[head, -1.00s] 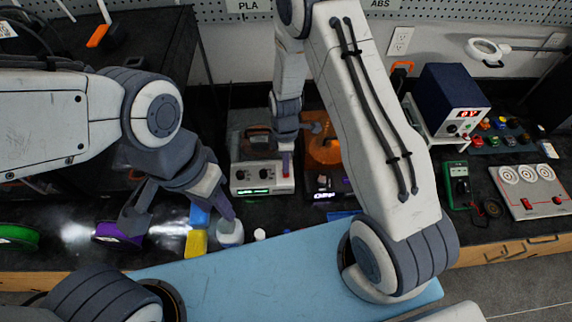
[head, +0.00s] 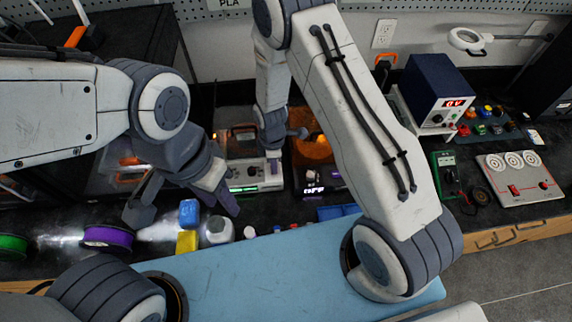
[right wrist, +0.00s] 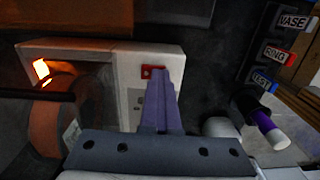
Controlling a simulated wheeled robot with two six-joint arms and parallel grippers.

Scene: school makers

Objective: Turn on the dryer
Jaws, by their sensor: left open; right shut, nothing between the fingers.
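The dryer (head: 240,179) is a pale box with a dark see-through lid and a lit green display on its front, left of centre in the head view. In the right wrist view its white panel (right wrist: 130,95) carries a small red switch (right wrist: 153,71). My right gripper (head: 274,167) is shut and empty at the right end of the dryer's front. In the wrist view its purple fingers (right wrist: 161,85) overlap the red switch's lower edge; I cannot tell whether they touch it. My left gripper (head: 186,208) is open and empty above the bench, left of the dryer.
Blue (head: 189,212), yellow (head: 187,242) and white (head: 219,231) containers stand under my left gripper. A purple spool (head: 107,238) lies further left. A power supply (head: 436,92) is further right.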

